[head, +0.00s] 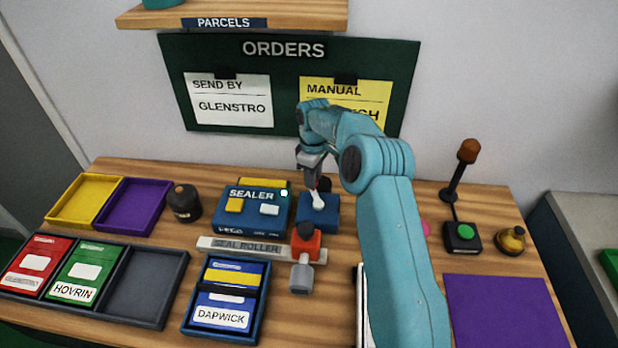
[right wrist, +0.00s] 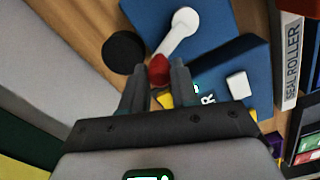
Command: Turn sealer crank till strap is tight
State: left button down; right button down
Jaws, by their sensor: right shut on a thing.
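The sealer (head: 250,222) is a blue box labelled SEALER, with yellow and white buttons and a small lit light at its top right. Beside it on the right is a blue crank base (head: 318,217) with a white crank arm (head: 317,201), which also shows in the right wrist view (right wrist: 181,33). The crank's red knob (right wrist: 159,69) sits between the fingers of my right gripper (head: 311,184), which is shut on it. In the head view the fingers hide most of the knob. I cannot make out the strap or its tightness. My left gripper is not in view.
A seal roller strip (head: 222,243) and a red-and-grey hand tool (head: 302,262) lie in front of the sealer. A dark round jar (head: 184,203) stands left. A blue tray (head: 188,328) is in front.

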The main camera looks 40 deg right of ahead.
jog(key=shift+s+d+r+m, duration=0.2)
jog(key=shift+d+m, duration=0.3)
jog(key=shift+m, duration=0.6)
jog(key=c, duration=1.1)
grip_release()
jog(key=shift+o, duration=1.2)
jog(key=shift+s, duration=0.15)
notch_tip(320, 180, up, 12)
